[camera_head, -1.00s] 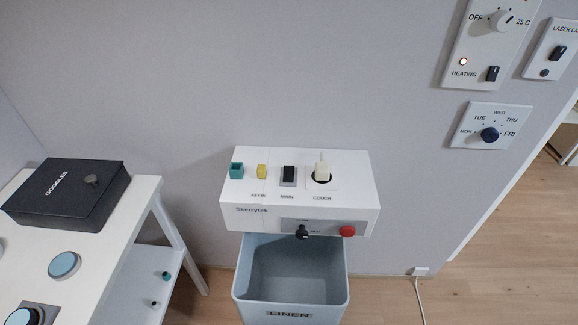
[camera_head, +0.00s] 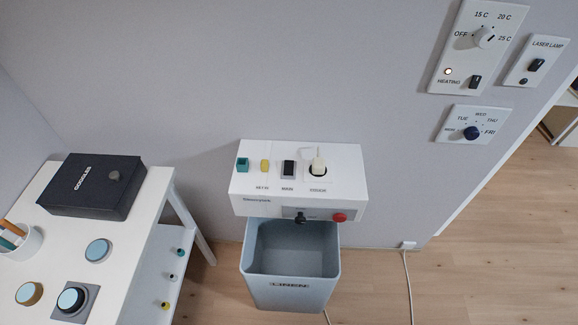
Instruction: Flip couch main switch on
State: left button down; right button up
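The white couch control box (camera_head: 255,209) is fixed to the wall near the middle of the head view. On its top is the black main rocker switch (camera_head: 289,168), labelled MAIN; I cannot tell which way it is set. Left of it are a yellow key-like part (camera_head: 265,165) and a teal square piece (camera_head: 242,164). Right of it a pale plug or lever (camera_head: 318,163) sits over a dark round socket labelled COUCH. The front face carries a black knob (camera_head: 300,218) and a red button (camera_head: 339,217). Neither gripper is in view.
A blue-grey linen bin (camera_head: 290,297) stands under the box. A white table (camera_head: 140,250) at left holds a dark goggles case (camera_head: 92,187), round buttons and a pencil cup (camera_head: 20,241). Wall panels for heating (camera_head: 472,45), laser lamp (camera_head: 537,60) and days (camera_head: 471,124) are upper right. Floor at right is clear apart from a cable.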

aim_at(288, 164)
jog(key=k, duration=1.2)
jog(key=z, duration=0.6)
jog(key=i, duration=1.5)
jog(key=u, duration=0.65)
